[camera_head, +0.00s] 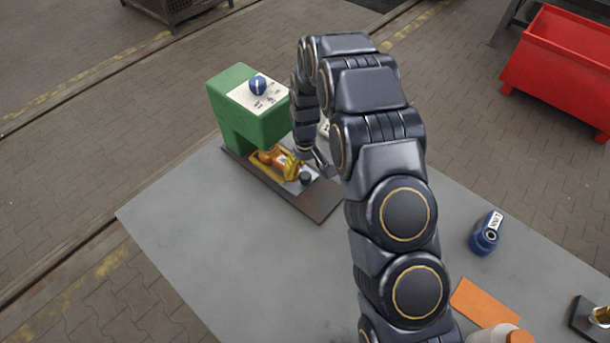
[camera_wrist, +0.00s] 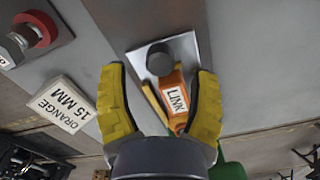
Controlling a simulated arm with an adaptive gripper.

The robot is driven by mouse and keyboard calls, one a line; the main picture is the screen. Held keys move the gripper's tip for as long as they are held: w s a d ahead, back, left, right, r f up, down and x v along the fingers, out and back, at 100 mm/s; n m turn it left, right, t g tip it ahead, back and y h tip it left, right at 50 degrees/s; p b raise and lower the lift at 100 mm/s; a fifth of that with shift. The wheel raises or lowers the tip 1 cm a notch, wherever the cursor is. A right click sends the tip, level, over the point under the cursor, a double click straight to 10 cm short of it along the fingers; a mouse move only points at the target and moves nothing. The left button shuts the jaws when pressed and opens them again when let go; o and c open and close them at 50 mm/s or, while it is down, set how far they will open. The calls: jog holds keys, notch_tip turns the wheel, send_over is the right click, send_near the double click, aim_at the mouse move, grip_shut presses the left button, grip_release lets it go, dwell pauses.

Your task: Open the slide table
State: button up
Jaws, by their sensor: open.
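The green machine (camera_head: 243,120) stands on a dark base plate (camera_head: 318,203) on the grey table. At its foot is the slide table, a light metal plate (camera_wrist: 190,50) with a dark round knob (camera_wrist: 160,59); the knob also shows in the head view (camera_head: 305,178). An orange part labelled LINK (camera_wrist: 178,98) lies on the plate beside the knob, under the green machine. My gripper (camera_wrist: 159,72) has its yellow fingers spread open, with the knob just ahead of and between the fingertips. I cannot tell whether a finger touches it. In the head view my arm partly covers this area.
A white card reading ORANGE 15 MM (camera_wrist: 64,104) is left in the wrist view, near a part with a red ring (camera_wrist: 36,28). A blue part (camera_head: 486,235) and an orange mat (camera_head: 484,303) lie at right. The table's left front is clear.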

aim_at(305, 174)
notch_tip(305, 174, down, 3)
jog(key=shift+f, duration=0.2)
jog(key=shift+c, duration=0.3)
grip_shut()
jog(key=s+d, duration=0.9)
jog(key=shift+d, duration=0.1)
jog(key=shift+o, duration=0.3)
grip_release()
